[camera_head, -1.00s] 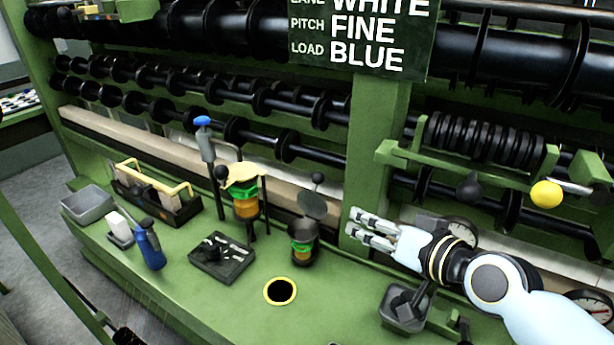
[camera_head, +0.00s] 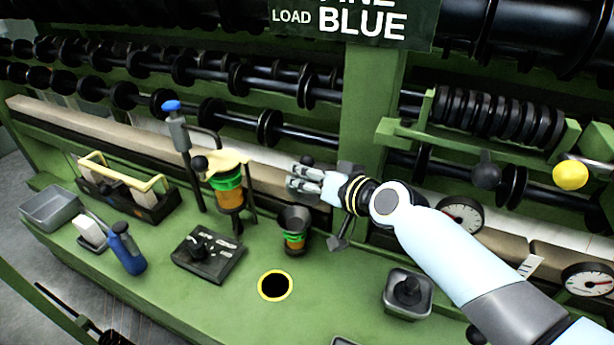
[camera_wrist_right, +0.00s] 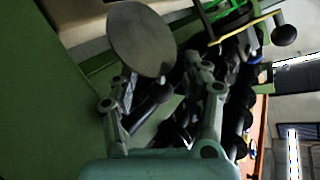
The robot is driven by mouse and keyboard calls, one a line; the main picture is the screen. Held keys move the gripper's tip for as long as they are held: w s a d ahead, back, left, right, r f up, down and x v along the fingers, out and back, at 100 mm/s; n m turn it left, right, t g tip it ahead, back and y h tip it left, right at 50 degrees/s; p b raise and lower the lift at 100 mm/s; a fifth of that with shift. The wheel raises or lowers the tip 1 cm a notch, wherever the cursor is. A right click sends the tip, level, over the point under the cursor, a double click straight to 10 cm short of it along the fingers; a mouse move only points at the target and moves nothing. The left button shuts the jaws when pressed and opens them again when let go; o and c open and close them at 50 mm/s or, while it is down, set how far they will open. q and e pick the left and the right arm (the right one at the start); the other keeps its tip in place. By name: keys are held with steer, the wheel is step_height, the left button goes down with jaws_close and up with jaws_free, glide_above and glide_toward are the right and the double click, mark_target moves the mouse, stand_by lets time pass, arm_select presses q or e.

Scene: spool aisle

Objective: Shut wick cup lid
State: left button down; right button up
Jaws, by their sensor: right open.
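The wick cup (camera_head: 294,226) is a dark cup with a green and orange band, standing upright on the green bench. Its lid is a round grey disc; it shows best in the right wrist view (camera_wrist_right: 140,38), raised just beyond the fingers. In the head view my right gripper (camera_head: 302,180) hides most of the lid, and a dark ball knob (camera_head: 307,160) shows above the fingers. My right gripper is open, above and behind the cup, with its fingers pointing left. In the wrist view its fingers (camera_wrist_right: 160,75) are apart. I cannot tell whether they touch the lid. My left gripper is out of view.
Left of the cup stands an orange jar (camera_head: 229,198) on a stand. A black switch box (camera_head: 208,256) and a yellow-rimmed hole (camera_head: 275,286) lie nearer. A grey tray with a knob (camera_head: 407,294) and dial gauges (camera_head: 460,215) are to the right.

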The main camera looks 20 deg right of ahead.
steer(key=shift+w+f, duration=0.15)
steer(key=shift+w, duration=0.2)
steer(key=shift+a, duration=0.1)
steer(key=c, duration=0.6)
steer(key=shift+a, duration=0.15)
jaws_close()
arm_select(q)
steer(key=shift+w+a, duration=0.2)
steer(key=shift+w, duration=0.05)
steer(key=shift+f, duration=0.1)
arm_select(e)
steer(key=shift+s, duration=0.1)
